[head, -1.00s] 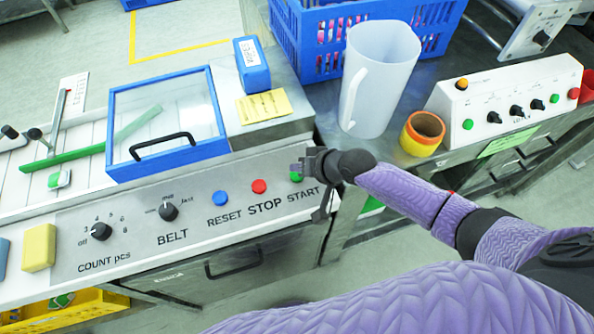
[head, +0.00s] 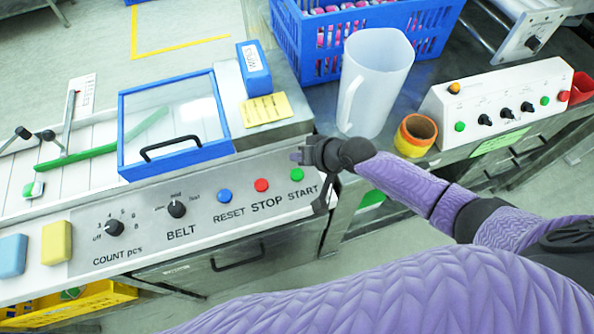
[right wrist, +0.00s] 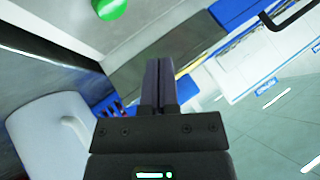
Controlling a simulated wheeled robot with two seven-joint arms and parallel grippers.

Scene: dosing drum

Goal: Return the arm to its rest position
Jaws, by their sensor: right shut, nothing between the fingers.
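My right arm (head: 405,188) reaches in from the right in the head view. Its gripper (head: 296,157) is shut and empty, over the panel's right end just above the green START button (head: 297,174). In the right wrist view the closed fingers (right wrist: 160,68) hold nothing, and a green button (right wrist: 108,8) shows at the top edge, apart from them. The control panel also carries a red STOP button (head: 261,185), a blue RESET button (head: 224,196), a BELT dial (head: 177,208) and a COUNT dial (head: 115,227). My left gripper is not in view.
A translucent pitcher (head: 376,85) and an orange-yellow cup (head: 415,134) stand beyond my right forearm. A blue crate (head: 290,45) is behind them. A blue-framed clear lid (head: 175,120) lies left of the gripper. A white control box (head: 495,105) stands at right.

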